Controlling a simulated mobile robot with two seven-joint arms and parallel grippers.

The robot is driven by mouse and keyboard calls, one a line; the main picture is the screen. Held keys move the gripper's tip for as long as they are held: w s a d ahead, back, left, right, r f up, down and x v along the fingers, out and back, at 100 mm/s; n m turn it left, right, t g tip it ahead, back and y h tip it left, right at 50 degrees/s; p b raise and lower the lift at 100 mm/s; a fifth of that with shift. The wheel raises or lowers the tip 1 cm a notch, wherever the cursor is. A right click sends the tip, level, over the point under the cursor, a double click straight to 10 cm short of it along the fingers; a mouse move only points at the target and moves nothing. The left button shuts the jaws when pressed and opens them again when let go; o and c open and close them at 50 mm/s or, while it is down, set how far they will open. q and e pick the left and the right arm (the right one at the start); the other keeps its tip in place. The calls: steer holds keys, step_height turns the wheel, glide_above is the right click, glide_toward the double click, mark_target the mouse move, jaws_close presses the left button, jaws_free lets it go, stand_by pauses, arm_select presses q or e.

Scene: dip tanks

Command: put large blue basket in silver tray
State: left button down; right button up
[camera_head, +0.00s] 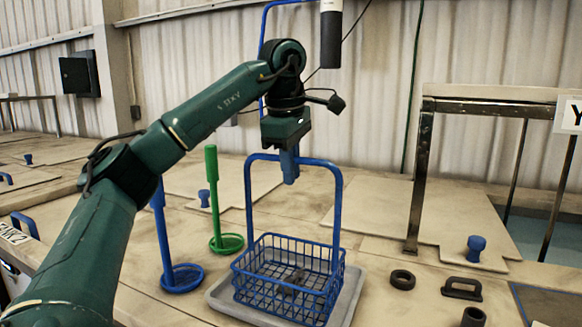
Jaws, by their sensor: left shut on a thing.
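The large blue basket (288,283) is a wire basket with a tall hoop handle, upright at the lower middle of the head view. The silver tray (222,303) is shallow and grey, and its rim shows around the basket's base. The basket appears within the tray's outline; I cannot tell whether its bottom touches the tray. My left gripper (289,166) points down and is shut on the top bar of the basket's handle. The fingers partly cover that bar. My right gripper is out of view.
A blue dipper (181,277) and a green dipper (226,243) stand left of the basket. A blue knob (475,248), a black ring (403,279) and a dark handle (461,288) are at the right. A metal frame (420,180) rises behind them.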

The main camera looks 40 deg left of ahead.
arm_select(q)
steer(key=shift+r, duration=0.1)
steer(key=c, duration=1.5)
jaws_free()
steer(key=shift+o, duration=0.2)
step_height(320, 180, up, 12)
steer(key=s, duration=0.2)
steer(key=shift+d, duration=0.4)
steer(key=shift+s+f, duration=0.1)
steer(key=shift+f, duration=0.1)
